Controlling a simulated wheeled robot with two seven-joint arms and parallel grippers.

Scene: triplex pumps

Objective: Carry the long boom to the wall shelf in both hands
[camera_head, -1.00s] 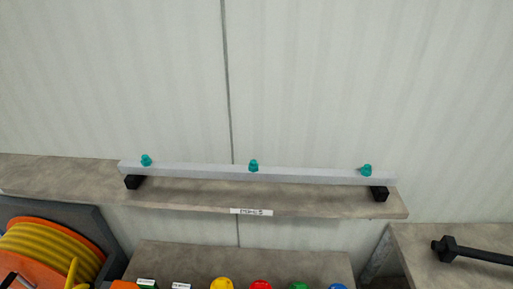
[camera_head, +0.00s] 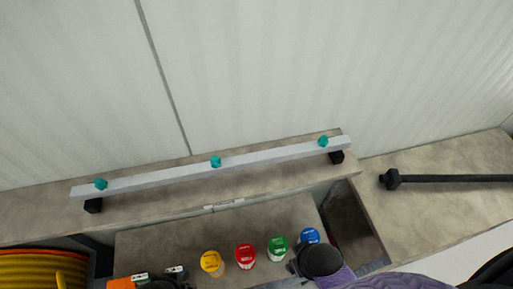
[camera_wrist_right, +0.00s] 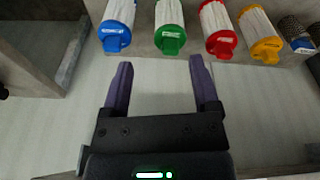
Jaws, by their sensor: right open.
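The long boom (camera_head: 260,158) is a pale grey bar with three teal knobs along its top. It lies on the wall shelf (camera_head: 250,184), with a black block under each end. A small white label is on the shelf's front edge. My right gripper (camera_wrist_right: 161,63) is open with nothing between its purple fingers. In the head view, my right arm comes in at the bottom right, below and apart from the boom, and its fingertips cannot be made out. My left gripper is not in view.
Yellow (camera_head: 212,263), red (camera_head: 245,256), green (camera_head: 277,248) and blue (camera_head: 310,236) capped cylinders stand on a lower bench. A yellow-wound reel (camera_head: 40,270) is at the lower left. A black rod (camera_head: 450,179) lies on the right-hand counter (camera_head: 430,210).

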